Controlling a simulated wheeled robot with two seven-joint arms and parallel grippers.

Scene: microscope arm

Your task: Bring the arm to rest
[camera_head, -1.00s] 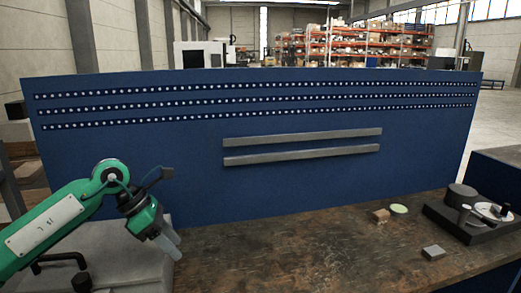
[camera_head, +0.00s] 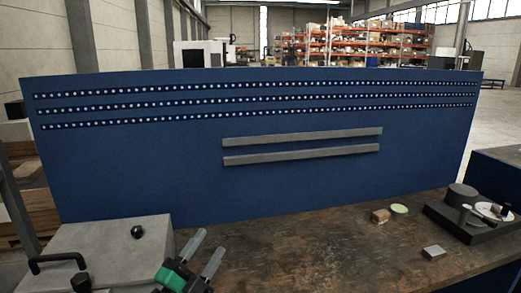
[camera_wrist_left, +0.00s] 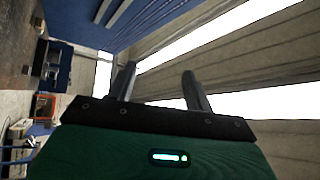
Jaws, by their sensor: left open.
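My left gripper (camera_head: 209,249) is low in the head view, at the front left edge of the wooden worktable. Its two grey fingers are apart and empty, pointing up and to the right. The left wrist view shows the same open gripper (camera_wrist_left: 159,76) with nothing between its fingers. Most of my left arm is out of the head view. My right gripper is not in view. No microscope arm can be made out clearly; a dark device (camera_head: 470,221) with a round black part and a pale disc stands at the right.
A grey block (camera_head: 433,252), a brown block (camera_head: 380,216) and a green disc (camera_head: 399,209) lie on the table (camera_head: 310,255). A blue panel (camera_head: 190,165) rises behind. The table's middle is clear.

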